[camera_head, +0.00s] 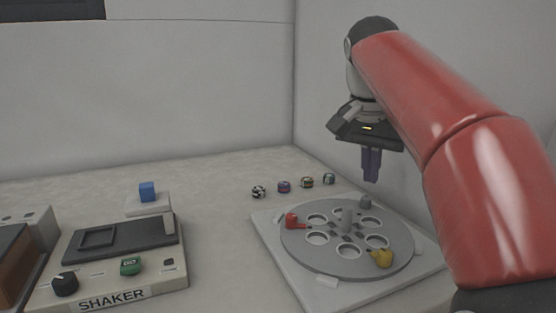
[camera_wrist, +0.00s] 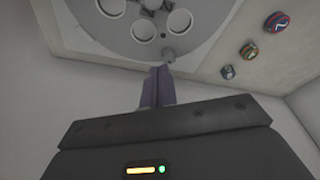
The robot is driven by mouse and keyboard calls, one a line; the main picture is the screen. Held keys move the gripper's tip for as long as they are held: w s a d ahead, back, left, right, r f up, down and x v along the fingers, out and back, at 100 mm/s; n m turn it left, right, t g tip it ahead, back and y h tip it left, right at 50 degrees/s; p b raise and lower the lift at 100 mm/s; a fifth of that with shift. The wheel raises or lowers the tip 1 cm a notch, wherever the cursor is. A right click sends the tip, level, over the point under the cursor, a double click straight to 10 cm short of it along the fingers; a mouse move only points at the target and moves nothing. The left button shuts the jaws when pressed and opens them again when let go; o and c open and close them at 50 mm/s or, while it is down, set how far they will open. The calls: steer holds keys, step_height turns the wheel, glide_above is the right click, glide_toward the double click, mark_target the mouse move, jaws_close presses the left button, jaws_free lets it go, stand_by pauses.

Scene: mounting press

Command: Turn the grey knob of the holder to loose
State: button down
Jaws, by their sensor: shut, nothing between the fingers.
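The holder is a round grey disc (camera_head: 342,262) with several round holes, on a pale square base (camera_head: 278,247).
Several small striped round pieces (camera_head: 284,187) lie behind the holder near the wall. The shaker (camera_head: 110,262), with a black dial and green button, stands at the left. A blue cube (camera_head: 147,191) rests on a white block behind it. The counter between shaker and holder is clear.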

mark_target(366, 202)
steer(key=shift+r, duration=0.15)
steer(key=shift+w+a+f+n+t+y+b, duration=0.15)
steer(key=shift+f+n+y+b, duration=0.2)
steer(key=shift+f+n+b, duration=0.9)
steer(key=shift+w+a+f+n+t+y+b, duration=0.15)
steer(key=shift+f+n+y+b, duration=0.35)
steer(key=shift+f+n, duration=1.25)
steer(key=shift+s+d, duration=0.1)
steer(key=shift+w+d, duration=0.15)
steer(key=shift+w, duration=0.05)
